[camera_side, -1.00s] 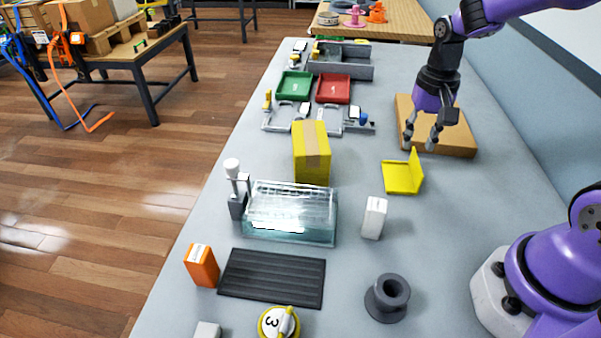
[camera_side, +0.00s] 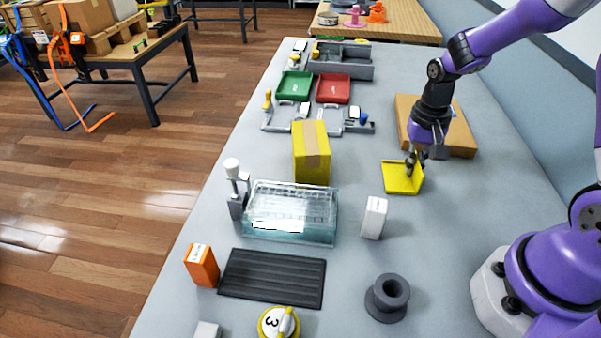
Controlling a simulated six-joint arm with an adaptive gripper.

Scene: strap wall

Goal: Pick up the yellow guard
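The yellow guard (camera_side: 399,178) is an L-shaped piece with a flat base lying on the grey table and an upright flange on its right side. My gripper (camera_side: 413,160) points down at the guard, with its fingertips at the top of the upright flange. The fingers cover part of the flange. The fingers look close together around the flange, but whether they are closed on it is too small to tell.
A flat cardboard box (camera_side: 462,135) lies just behind my gripper. A yellow carton (camera_side: 311,160) stands to the left, and a small white box (camera_side: 374,218) stands nearer the camera. A clear tank (camera_side: 290,213) and a grey spool (camera_side: 387,297) are also on the table.

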